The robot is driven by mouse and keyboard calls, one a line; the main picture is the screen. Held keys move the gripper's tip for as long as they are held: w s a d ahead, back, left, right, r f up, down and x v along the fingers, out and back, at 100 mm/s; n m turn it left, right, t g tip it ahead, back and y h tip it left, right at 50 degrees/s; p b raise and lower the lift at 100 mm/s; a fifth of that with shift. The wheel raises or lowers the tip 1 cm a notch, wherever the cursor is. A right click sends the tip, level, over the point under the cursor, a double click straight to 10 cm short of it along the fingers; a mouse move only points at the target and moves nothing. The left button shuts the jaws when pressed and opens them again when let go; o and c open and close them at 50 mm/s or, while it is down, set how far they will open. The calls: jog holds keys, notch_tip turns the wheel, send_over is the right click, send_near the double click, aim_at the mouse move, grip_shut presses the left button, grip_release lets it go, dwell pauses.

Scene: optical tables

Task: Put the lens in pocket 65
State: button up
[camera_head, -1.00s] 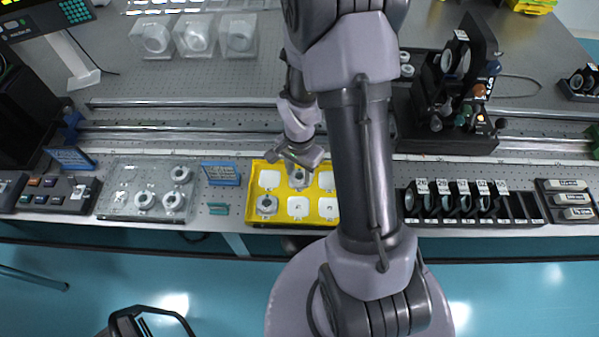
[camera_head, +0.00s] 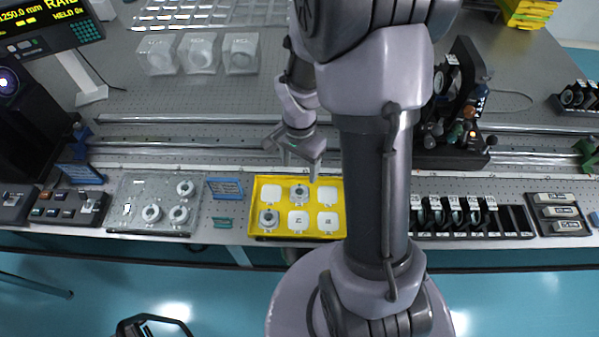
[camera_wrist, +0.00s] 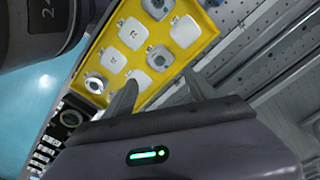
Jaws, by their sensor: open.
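A yellow tray (camera_head: 254,210) with white square pockets stands on the front strip of the table. One ring-mounted lens (camera_head: 299,192) sits in its back middle pocket, and another ringed piece (camera_head: 269,219) in its front left pocket. My gripper (camera_head: 300,162) is open and empty, just above and behind the tray's back edge. In the wrist view, my open fingers (camera_wrist: 160,80) point at the tray, with the back-row lens (camera_wrist: 160,55) beyond them, apart from both. A larger ring (camera_wrist: 95,84) shows at the tray's other end, hidden by my arm in the head view. Pocket numbers are too small to read surely.
A clear plate (camera_head: 126,210) with several white rings lies left of the tray. A black rack (camera_head: 518,222) of upright lenses stands right. Metal rails (camera_head: 200,146) run behind. A black optics assembly (camera_head: 455,155) stands at the back right.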

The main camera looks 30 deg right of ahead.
jog(key=s+a+r+n+t, duration=0.15)
jog(key=a+r, duration=0.25)
jog(key=r, duration=0.4)
jog(key=s+a+r+n+t, duration=0.1)
jog(key=a+r+n+t, duration=0.2)
jog(key=r, duration=0.4)
jog(key=s+a+r+n+t+y, duration=0.1)
jog(key=s+a+r+n+y, duration=0.1)
jog(key=s+a+r+n, duration=0.2)
jog(key=s+a+r, duration=0.3)
jog(key=s+r, duration=0.1)
jog(key=shift+s+a+n, duration=0.35)
jog(key=shift+s, duration=0.05)
jog(key=shift+f+b, duration=1.6)
jog(key=shift+b, duration=0.05)
